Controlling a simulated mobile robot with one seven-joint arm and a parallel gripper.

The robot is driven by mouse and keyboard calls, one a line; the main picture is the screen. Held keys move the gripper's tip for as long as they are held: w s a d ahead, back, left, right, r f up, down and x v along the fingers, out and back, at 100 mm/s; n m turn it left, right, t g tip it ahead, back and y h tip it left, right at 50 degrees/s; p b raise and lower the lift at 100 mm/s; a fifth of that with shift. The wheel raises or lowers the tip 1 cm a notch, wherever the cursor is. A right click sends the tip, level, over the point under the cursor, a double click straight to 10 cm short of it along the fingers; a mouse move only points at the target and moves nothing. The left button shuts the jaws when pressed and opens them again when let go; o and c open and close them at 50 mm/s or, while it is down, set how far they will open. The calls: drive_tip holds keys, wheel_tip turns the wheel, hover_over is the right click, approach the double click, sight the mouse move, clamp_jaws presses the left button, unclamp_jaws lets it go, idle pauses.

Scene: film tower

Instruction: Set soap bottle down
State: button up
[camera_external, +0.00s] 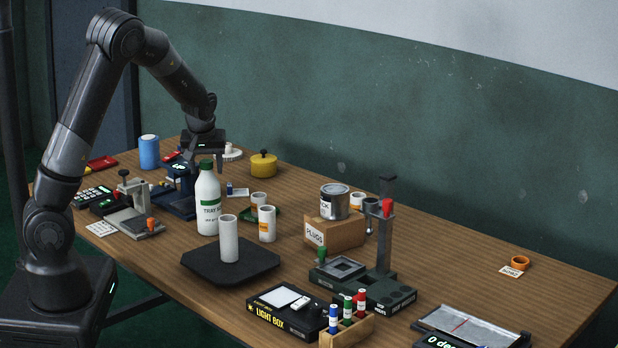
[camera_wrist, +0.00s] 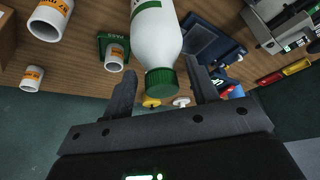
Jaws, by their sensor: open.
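The soap bottle (camera_external: 208,205), white with a green cap and a green-banded label, stands upright on the wooden table. My gripper (camera_external: 206,160) is at the height of its cap, with the jaws apart. In the wrist view, the bottle (camera_wrist: 157,35) points its green cap toward my palm. The open fingers (camera_wrist: 160,76) are on either side of the cap, and a gap shows on each side. The bottle's base is hidden in the wrist view.
A black tray (camera_external: 210,272) with a white cylinder (camera_external: 228,238) lies in front of the bottle. White canisters (camera_external: 267,224) stand to its right, and a dark blue device (camera_external: 175,198) to its left. A yellow pot (camera_external: 263,164) sits behind. Bare wood shows toward the back right.

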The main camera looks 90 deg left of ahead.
drive_tip(key=v, duration=1.2)
drive_tip(key=shift+r, duration=0.15)
drive_tip(key=w+d+r+m+t+h, duration=0.2)
drive_tip(key=d+m, duration=0.2)
drive_tip(key=d, duration=0.8)
drive_tip(key=w+d+r+m+t+h, duration=0.15)
drive_tip(key=d+m, duration=0.35)
drive_tip(key=d, duration=0.6)
drive_tip(key=s+d+r+m+t, duration=0.1)
drive_tip(key=s+d+m, duration=0.3)
drive_tip(key=d, duration=0.5)
drive_tip(key=s+d+m+t+h, duration=0.1)
drive_tip(key=s+d+m, duration=0.4)
drive_tip(key=d, duration=0.4)
drive_tip(key=shift+d+r, duration=0.4)
